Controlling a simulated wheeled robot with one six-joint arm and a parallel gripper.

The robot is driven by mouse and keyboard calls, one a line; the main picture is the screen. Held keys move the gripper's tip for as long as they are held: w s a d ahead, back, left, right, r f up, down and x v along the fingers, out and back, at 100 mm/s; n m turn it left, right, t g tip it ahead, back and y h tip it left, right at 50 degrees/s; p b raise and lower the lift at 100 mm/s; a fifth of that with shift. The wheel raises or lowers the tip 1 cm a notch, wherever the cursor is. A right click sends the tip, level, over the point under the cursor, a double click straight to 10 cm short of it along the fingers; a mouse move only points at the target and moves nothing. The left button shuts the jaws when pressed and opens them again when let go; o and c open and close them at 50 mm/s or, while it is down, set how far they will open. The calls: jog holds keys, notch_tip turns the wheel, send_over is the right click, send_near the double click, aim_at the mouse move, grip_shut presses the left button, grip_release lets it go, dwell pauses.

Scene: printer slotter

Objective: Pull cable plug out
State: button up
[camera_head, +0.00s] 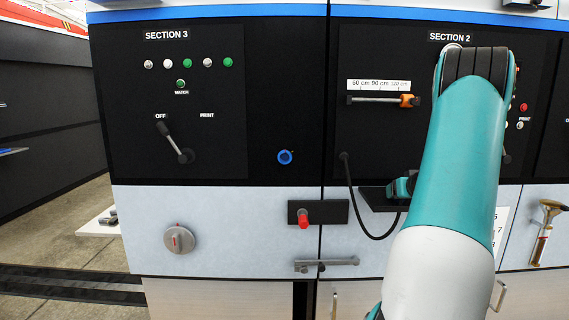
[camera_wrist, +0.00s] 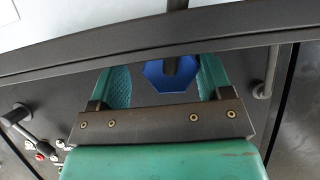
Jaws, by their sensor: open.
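A black cable (camera_head: 358,212) comes out of the panel under Section 2, hangs in a loop and runs up toward a small black shelf (camera_head: 376,203). Its far end is hidden by the shelf and my arm. My gripper (camera_head: 402,187) is at the shelf, mostly covered by my teal arm. In the wrist view my gripper (camera_wrist: 165,72) is open, with a teal finger on each side. A blue octagonal piece (camera_wrist: 168,78) with a dark stem shows between the fingers, nearer the right one. I cannot tell whether it is the cable plug, or whether a finger touches it.
A blue round socket (camera_head: 285,157) is on the Section 3 panel. A red knob (camera_head: 304,219) on a black plate sits left of the cable. An orange slider (camera_head: 407,100) is above. In the wrist view a dark bar (camera_wrist: 130,45) crosses the picture near the fingertips.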

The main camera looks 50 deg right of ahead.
jog(key=b+v, duration=0.2)
jog(key=v, duration=1.5)
jog(key=shift+s+a+b, duration=0.15)
jog(key=shift+a+b, duration=0.05)
jog(key=shift+b, duration=0.1)
jog(key=w+a+n+t+y+p, duration=0.1)
jog(key=w+a+n+y, duration=0.15)
jog(key=w+a, duration=0.45)
jog(key=w+a+n+t+y, duration=0.1)
jog(key=w+a+n+y, duration=0.15)
jog(key=w+a, duration=0.45)
jog(key=w+a+f+n+g+y, duration=0.25)
jog(key=w+a+y, duration=0.25)
jog(key=w+a, duration=0.7)
jog(key=s+a+n+g+y+p, duration=0.2)
jog(key=s+a+n+y, duration=0.15)
jog(key=a, duration=1.35)
jog(key=s+a+f+n+g, duration=0.1)
jog(key=s+a+n+g, duration=0.4)
jog(key=s+a, duration=0.8)
jog(key=shift+a+f+n, duration=0.25)
jog(key=shift+a+n, duration=0.1)
jog(key=shift+n, duration=0.05)
